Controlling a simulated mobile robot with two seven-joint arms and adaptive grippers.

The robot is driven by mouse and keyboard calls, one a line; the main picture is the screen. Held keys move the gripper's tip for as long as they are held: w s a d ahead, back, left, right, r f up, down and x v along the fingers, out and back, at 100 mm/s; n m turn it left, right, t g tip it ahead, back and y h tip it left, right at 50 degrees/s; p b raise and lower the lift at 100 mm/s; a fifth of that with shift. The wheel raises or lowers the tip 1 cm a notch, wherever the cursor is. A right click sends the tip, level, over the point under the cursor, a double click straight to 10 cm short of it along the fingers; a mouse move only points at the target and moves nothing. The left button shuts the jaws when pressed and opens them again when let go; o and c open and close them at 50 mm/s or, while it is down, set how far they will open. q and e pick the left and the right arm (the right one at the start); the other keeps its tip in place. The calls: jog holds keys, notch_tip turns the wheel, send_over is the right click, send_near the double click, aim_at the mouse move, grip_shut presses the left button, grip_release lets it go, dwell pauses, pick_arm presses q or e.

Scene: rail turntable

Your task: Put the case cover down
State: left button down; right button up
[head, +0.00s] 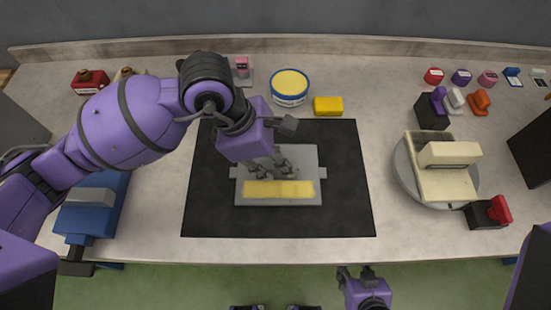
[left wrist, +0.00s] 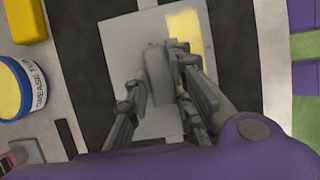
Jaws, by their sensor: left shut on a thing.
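The case cover (head: 305,160) is a flat grey plate with side tabs and a pale yellow strip (head: 279,189) along its near edge. It is over the black mat (head: 345,205) in the middle of the bench; whether it touches the mat I cannot tell. My left gripper (head: 266,168) is over the plate, shut on its raised grey block. The left wrist view shows the fingers (left wrist: 160,92) on both sides of this block, and the cover (left wrist: 122,55) beneath. My right gripper (head: 356,271) is low, in front of the bench, empty, with its fingers apart.
A grease tub (head: 290,88) and yellow block (head: 328,106) stand behind the mat. A round turntable (head: 410,185) bearing a cream case (head: 440,182) is at right, with red, black and purple items around it. A blue device (head: 92,205) is at left. The mat's right side is bare.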

pick_arm(q)
jog(key=c, duration=1.5)
grip_release()
jog(key=shift+c, duration=0.2)
jog(key=v, duration=1.2)
jog(key=shift+r, duration=0.1)
